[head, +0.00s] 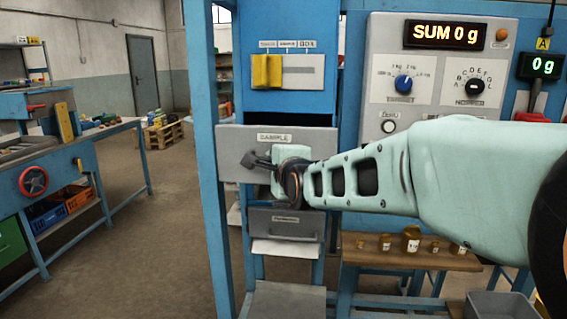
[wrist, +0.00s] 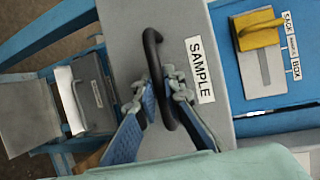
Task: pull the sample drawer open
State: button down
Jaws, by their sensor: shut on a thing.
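The sample drawer (head: 235,140) has a wide grey front with a SAMPLE label, set in a blue frame. A dark gap shows above its top edge; how far the front stands out is hard to tell. Its black bar handle (wrist: 152,45) runs down the front beside the label in the wrist view. My gripper (head: 264,164) is at the drawer front in the head view, covering part of the handle. In the wrist view my gripper (wrist: 160,88) has a finger on each side of the handle and is shut on it.
Above is a blue panel with a yellow slider (head: 266,71). Below is a smaller grey drawer (head: 262,223). A control panel (head: 440,60) reads SUM 0 g. Brown jars (head: 411,240) stand on a low wooden shelf at right. Open floor (head: 160,240) lies left.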

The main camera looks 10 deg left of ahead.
jog(key=shift+s, duration=0.65)
jog(key=c, duration=2)
grip_release()
jog(key=shift+w, duration=0.1)
